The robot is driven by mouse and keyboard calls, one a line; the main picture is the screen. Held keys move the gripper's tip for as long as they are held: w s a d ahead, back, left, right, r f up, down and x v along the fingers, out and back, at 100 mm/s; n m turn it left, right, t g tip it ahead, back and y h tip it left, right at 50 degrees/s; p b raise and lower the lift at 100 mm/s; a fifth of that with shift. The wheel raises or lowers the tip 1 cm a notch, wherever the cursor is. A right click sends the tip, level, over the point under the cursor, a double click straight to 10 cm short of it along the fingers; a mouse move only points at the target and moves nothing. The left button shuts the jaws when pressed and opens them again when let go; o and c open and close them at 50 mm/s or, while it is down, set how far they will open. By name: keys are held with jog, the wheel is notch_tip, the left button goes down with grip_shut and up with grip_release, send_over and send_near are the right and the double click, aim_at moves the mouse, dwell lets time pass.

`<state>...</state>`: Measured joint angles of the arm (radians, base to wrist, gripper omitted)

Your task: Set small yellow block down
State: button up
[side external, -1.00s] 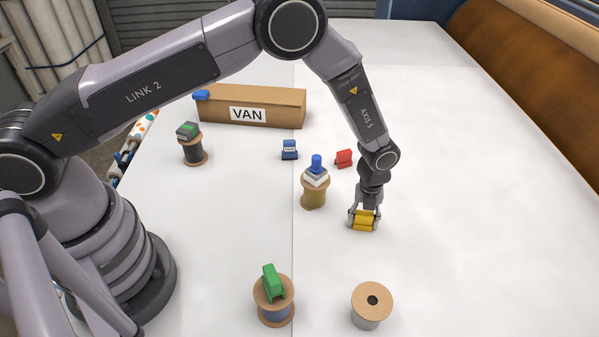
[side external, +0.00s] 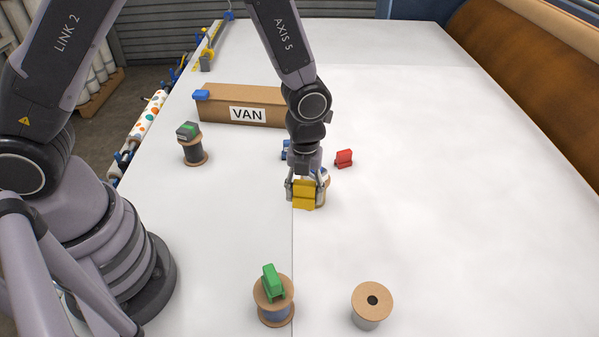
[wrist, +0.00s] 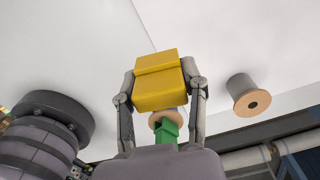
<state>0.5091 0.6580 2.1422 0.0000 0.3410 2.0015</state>
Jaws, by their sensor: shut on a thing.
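My gripper (side external: 304,192) is shut on the small yellow block (side external: 304,199). The block also shows between the fingers in the wrist view (wrist: 159,88). In the side view, gripper and block appear in front of the spool with the white and blue pieces, hiding most of it; only a bit of its top rim (side external: 326,180) shows at the right. The block looks held above the white table (side external: 440,190), but the height is hard to tell.
A green block (side external: 271,281) sits on a spool (side external: 276,314) in front. An empty spool (side external: 371,304) stands front right. A red block (side external: 344,158) lies behind. A grey-green block (side external: 188,130) tops a dark spool (side external: 193,152). The VAN box (side external: 240,105) is at the back. The table's right side is clear.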

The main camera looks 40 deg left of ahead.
jog(key=s+a+n, duration=0.2)
jog(key=a+n, duration=0.9)
jog(key=a, duration=1.5)
send_over(254, 154)
notch_tip(254, 154, down, 9)
jog(key=shift+s+r, duration=0.1)
jog(key=shift+s, duration=0.05)
jog(key=shift+w+a+f, duration=0.1)
jog(key=shift+w+f, duration=0.1)
jog(key=shift+f, duration=1.6)
jog(key=shift+f, duration=0.1)
jog(key=o, duration=0.9)
